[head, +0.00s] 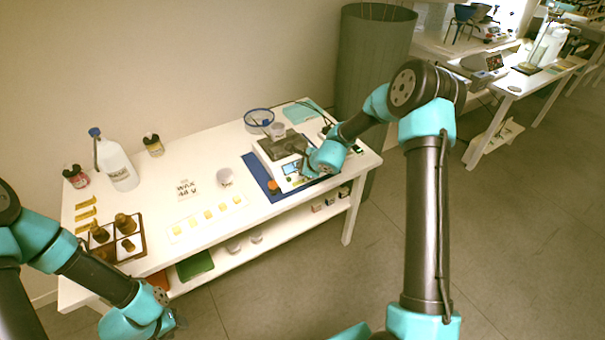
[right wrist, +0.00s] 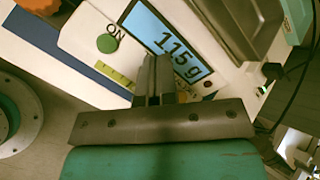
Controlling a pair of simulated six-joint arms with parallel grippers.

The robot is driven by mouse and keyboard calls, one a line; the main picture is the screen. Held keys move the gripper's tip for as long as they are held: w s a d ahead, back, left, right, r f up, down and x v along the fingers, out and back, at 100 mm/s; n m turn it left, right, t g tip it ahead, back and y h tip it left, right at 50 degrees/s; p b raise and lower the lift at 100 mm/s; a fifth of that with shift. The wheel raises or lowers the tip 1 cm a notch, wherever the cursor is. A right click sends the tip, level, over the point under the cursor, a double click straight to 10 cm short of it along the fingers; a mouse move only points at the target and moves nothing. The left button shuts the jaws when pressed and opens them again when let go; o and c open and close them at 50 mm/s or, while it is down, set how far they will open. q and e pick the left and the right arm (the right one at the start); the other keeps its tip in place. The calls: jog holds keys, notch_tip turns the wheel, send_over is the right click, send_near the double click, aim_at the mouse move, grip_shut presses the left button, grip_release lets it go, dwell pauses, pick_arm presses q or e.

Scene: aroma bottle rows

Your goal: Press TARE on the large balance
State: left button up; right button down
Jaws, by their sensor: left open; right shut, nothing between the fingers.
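The large balance (head: 270,150) is a white machine with a dark pan, standing on a blue mat (head: 257,176) at the right of the table. A small cup (head: 277,129) is on its pan. In the right wrist view its lit display (right wrist: 165,38) reads about 115 g, and a green ON button (right wrist: 108,43) shows beside it. My right gripper (head: 303,168) is shut and empty at the front panel. Its fingertips (right wrist: 154,62) overlap the display's lower edge; contact cannot be told. No TARE label is readable. My left gripper (head: 178,320) is at the table's front left, away from the balance.
A blue-rimmed container (head: 258,117) is behind the balance. A grey bin (head: 372,60) stands behind the table.

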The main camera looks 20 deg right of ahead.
jog(key=shift+f, duration=0.15)
dwell(0.7)
jog(key=shift+f, duration=0.3)
jog(key=shift+f, duration=0.35)
dwell(0.8)
jog(key=shift+r, duration=0.8)
jog(key=shift+r, duration=2.5)
